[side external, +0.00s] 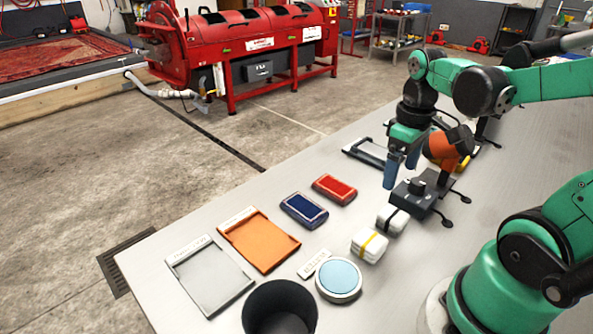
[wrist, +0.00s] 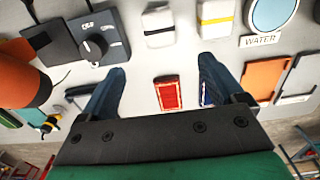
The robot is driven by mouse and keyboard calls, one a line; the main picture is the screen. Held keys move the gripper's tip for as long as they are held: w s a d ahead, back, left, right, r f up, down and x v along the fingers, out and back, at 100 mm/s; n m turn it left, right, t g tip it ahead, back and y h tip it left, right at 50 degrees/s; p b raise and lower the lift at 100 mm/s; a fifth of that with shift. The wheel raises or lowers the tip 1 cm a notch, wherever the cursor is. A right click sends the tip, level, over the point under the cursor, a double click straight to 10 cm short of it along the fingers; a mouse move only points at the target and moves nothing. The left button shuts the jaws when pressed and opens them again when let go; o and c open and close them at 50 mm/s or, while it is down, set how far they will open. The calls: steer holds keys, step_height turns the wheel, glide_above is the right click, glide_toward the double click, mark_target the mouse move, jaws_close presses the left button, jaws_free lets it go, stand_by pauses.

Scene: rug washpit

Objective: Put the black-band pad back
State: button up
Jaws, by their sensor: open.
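The black-band pad (side external: 392,221) is a small white block with a black band, lying on the grey bench beside the control box. It also shows at the top of the wrist view (wrist: 159,14). A similar white pad with a yellow band (side external: 369,247) lies just nearer the camera, and beside it in the wrist view (wrist: 215,28). My gripper (side external: 400,175) is open and empty, raised above the bench and behind the pads in the side view. In the wrist view its two blue fingers (wrist: 162,72) are spread, with the black-band pad beyond their tips.
A control box with a knob (side external: 415,195) and an orange tool (side external: 448,143) stand close to my gripper. Red (side external: 335,189) and blue (side external: 304,210) flat items, orange (side external: 262,246) and grey (side external: 212,280) trays, a round blue dish (side external: 339,278) and a black bin (side external: 280,322) occupy the bench.

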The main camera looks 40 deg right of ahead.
steer(key=w+a+r+t, duration=0.1)
steer(key=w+a+t, duration=0.2)
steer(key=a, duration=0.2)
steer(key=w+a+r+t, duration=0.1)
steer(key=w+a+t, duration=0.1)
steer(key=a+t, duration=0.2)
steer(key=shift+w+a+r, duration=0.3)
steer(key=shift+w+a, duration=0.1)
steer(key=shift+a, duration=0.65)
